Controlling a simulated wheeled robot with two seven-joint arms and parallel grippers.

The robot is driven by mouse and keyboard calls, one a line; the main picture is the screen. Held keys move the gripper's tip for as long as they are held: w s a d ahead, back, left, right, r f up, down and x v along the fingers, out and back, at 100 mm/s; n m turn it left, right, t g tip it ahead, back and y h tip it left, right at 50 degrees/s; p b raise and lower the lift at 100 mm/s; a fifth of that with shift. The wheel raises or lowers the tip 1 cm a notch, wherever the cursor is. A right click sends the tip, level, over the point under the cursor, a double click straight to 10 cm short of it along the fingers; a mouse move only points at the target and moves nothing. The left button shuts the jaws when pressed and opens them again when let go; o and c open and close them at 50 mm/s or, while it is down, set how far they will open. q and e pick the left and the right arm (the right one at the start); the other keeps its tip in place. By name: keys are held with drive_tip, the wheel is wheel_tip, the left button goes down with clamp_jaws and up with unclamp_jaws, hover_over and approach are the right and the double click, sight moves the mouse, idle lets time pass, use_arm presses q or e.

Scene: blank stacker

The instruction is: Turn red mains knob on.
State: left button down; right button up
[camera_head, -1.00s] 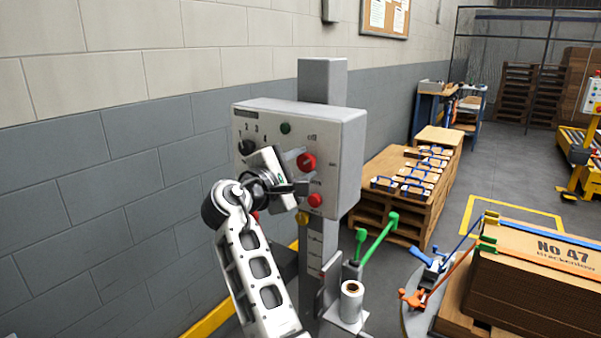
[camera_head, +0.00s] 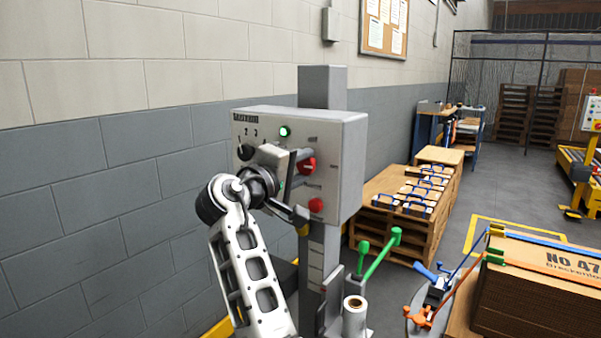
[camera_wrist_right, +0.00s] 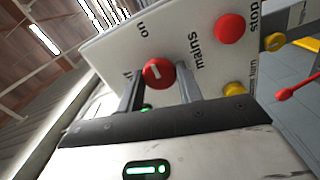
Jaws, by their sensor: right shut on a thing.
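The red mains knob (camera_head: 307,165) is on the front of the grey control box (camera_head: 345,150). In the right wrist view the knob (camera_wrist_right: 157,72) has a white mark and sits beside the word "mains", with "on" printed nearby. My right gripper (camera_wrist_right: 160,80) has one finger on each side of the knob and is shut on it. In the head view the right gripper (camera_head: 300,160) is in front of the box and hides part of its face. A green lamp (camera_head: 285,131) at the top of the box glows brightly. My left gripper is not in view.
A red stop button (camera_head: 316,205) is below the knob. A black selector (camera_head: 245,151) is at the box's left. A green-handled fixture with a white roll (camera_head: 355,315) stands below right. Pallets with blue-handled boxes (camera_head: 410,195) are behind. A brick wall is close on the left.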

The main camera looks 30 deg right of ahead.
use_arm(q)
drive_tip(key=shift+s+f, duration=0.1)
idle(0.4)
use_arm(e)
drive_tip(key=o, duration=1)
drive_tip(key=shift+a, duration=0.1)
